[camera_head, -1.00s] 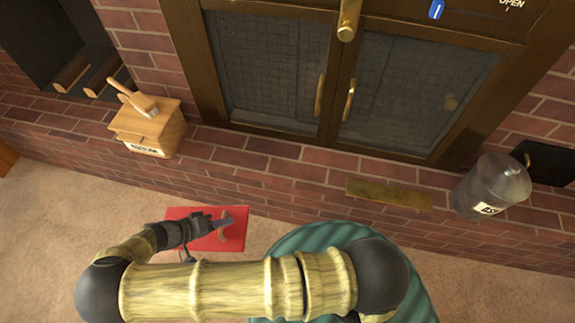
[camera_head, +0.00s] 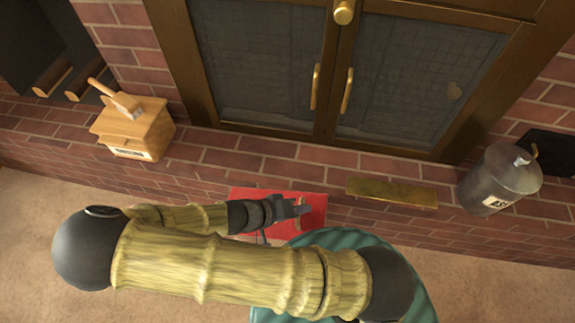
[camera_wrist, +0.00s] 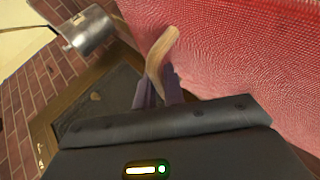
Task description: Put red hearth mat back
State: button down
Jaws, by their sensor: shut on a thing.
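The red hearth mat (camera_head: 318,222) shows in the head view in front of the brick hearth, partly hidden by my gripper and arm. In the wrist view the red mat (camera_wrist: 240,45) fills the upper right, close to the fingers, with a woven surface. A tan curved handle (camera_wrist: 162,55) stands out from it. My gripper (camera_head: 303,208) is shut on this handle; the fingers (camera_wrist: 160,88) hold its lower end in the wrist view. In the head view the mat's upper edge overlaps the brick face. I cannot tell its exact height above the floor.
A brass plate (camera_head: 392,192) is on the brick ledge right of the mat. A grey lidded ash can (camera_head: 497,180) stands further right, and a wooden box with a brush (camera_head: 137,130) stands left. Glass doors (camera_head: 262,65) are behind. Carpet (camera_head: 40,240) at left is clear.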

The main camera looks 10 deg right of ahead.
aim_at(325, 195)
jog(key=shift+w+d, duration=0.1)
jog(key=shift+w+d+m+g+p, duration=0.4)
jog(key=shift+w+m+g, duration=0.1)
jog(key=shift+m, duration=0.3)
jog(key=w+d+m+g+p, duration=0.1)
jog(key=w+d+m+g, duration=0.1)
jog(key=m, duration=0.1)
jog(key=w+d+m+g+y, duration=0.1)
jog(key=w+d+m+g, duration=0.1)
jog(key=shift+d+m+y+p, duration=0.1)
jog(key=shift+m+y+p, duration=0.2)
jog(key=shift+m+p, duration=0.1)
